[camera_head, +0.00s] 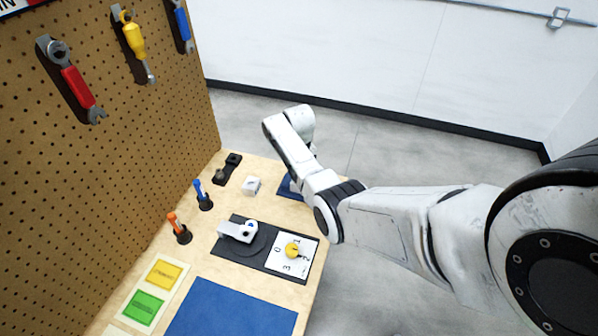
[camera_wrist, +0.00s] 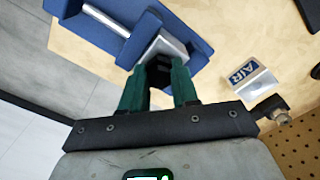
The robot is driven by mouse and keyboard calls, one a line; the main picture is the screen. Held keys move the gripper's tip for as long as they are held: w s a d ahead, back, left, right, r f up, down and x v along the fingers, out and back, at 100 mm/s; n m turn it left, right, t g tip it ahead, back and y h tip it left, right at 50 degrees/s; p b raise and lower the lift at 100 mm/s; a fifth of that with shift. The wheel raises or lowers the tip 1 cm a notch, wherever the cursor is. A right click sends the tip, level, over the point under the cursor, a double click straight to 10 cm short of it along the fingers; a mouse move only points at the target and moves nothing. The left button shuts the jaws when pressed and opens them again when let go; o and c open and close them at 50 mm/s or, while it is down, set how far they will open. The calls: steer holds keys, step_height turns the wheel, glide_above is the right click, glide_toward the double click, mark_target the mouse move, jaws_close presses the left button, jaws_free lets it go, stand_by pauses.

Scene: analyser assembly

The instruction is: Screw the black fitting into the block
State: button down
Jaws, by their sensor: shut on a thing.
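In the wrist view, the green fingers of my gripper (camera_wrist: 159,78) are shut on a small dark thing, apparently the black fitting (camera_wrist: 158,72). It sits right against a light grey metal block (camera_wrist: 166,46), which is held in a blue vise (camera_wrist: 105,32). I cannot tell how deep the fitting sits in the block, as the fingers hide most of it. In the head view, my arm hides the gripper and most of the blue vise (camera_head: 287,187).
A white block marked AIR (camera_wrist: 253,82) stands on the table to the right; a dark fitting with a brass end (camera_wrist: 277,112) shows near it. The head view shows orange (camera_head: 178,226) and blue (camera_head: 203,193) tools, a dial plate (camera_head: 305,268), a blue mat (camera_head: 232,312) and a pegboard (camera_head: 150,130).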

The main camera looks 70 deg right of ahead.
steer(key=m, duration=0.3)
steer(key=shift+m, duration=0.4)
steer(key=m, duration=0.4)
steer(key=c, duration=0.8)
jaws_free()
steer(key=shift+o, duration=0.5)
steer(key=o, duration=0.5)
steer(key=shift+r, duration=0.1)
